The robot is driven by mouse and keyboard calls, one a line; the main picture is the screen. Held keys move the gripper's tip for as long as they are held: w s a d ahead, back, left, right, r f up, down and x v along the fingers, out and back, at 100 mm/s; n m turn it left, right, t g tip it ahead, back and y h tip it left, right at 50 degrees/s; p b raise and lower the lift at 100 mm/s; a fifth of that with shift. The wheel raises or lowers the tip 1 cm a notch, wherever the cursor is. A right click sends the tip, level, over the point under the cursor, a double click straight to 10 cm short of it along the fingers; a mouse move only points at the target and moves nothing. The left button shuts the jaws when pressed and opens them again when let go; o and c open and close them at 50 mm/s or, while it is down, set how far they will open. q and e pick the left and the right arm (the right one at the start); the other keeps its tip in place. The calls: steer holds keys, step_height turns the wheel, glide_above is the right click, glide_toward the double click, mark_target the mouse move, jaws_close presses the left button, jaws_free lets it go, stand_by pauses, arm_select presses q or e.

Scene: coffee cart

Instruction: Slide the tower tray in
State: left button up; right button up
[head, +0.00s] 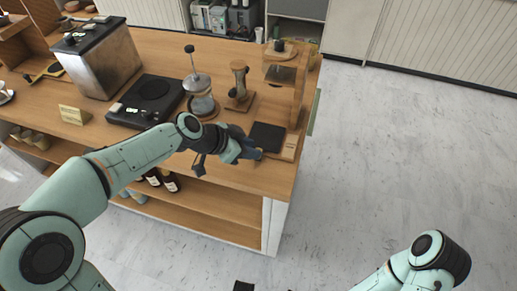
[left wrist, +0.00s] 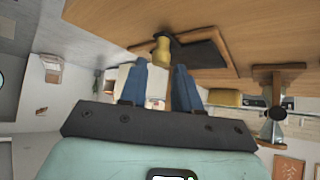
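The tower tray (head: 267,136) is a flat black tray at the foot of the wooden drip tower (head: 301,92), by the counter's right end. In the left wrist view the dark tray (left wrist: 205,52) shows with a brass-coloured knob (left wrist: 162,52) on its near side. My left gripper (head: 257,154) is at the tray's front edge. In the left wrist view its blue fingers (left wrist: 160,72) are spread apart, and the knob appears between and just beyond their tips, with gaps on both sides. My right arm shows at lower right; its gripper is out of view.
A black hot plate (head: 147,100) and a metal machine (head: 102,60) are farther left. Bottles (head: 168,180) lie on the shelf below. The floor at right is clear.

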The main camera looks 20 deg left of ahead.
mark_target(264, 138)
arm_select(q)
steer(key=shift+x, duration=1.95)
jaws_close()
steer(key=shift+w, duration=0.1)
